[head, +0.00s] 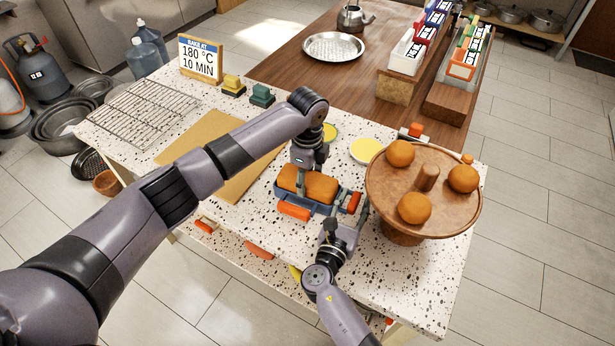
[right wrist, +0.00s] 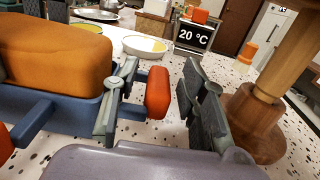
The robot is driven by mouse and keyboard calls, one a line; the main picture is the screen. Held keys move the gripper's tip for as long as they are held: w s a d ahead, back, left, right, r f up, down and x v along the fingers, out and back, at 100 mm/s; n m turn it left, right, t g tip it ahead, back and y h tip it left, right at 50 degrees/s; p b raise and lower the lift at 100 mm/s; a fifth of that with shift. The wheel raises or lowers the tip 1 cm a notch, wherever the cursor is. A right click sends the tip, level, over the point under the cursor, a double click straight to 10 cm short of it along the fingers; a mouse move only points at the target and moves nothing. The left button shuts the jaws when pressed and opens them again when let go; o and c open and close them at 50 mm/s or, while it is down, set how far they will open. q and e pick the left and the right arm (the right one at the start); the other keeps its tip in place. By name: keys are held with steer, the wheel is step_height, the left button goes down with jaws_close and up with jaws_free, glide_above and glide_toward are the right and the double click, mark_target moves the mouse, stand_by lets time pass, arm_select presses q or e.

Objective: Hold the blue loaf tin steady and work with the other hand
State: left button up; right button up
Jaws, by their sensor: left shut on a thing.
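The blue loaf tin (head: 322,208) stands on the speckled counter with a brown loaf (head: 321,188) in it. It has an orange grip (head: 293,211) on its near side and another orange grip (right wrist: 157,92) at its right end. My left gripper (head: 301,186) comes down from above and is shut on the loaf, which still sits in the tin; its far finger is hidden. My right gripper (head: 350,211) is at the tin's right end. In the right wrist view its fingers are apart, one on each side of the end grip, with a gap beside it.
A wooden stand (head: 378,198) with three round buns is close to the right of my right gripper. A yellow-filled dish (head: 367,150) lies behind the tin. A tan board (head: 205,142), a wire rack (head: 140,108) and a sign (head: 201,58) are to the left.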

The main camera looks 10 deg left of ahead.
steer(key=v, duration=1.2)
arm_select(q)
steer(key=shift+r, duration=0.1)
steer(key=shift+r+p, duration=3.9)
steer(key=shift+r, duration=0.1)
arm_select(e)
step_height(320, 180, up, 8)
steer(key=shift+f, duration=0.15)
arm_select(q)
steer(key=shift+f, duration=0.15)
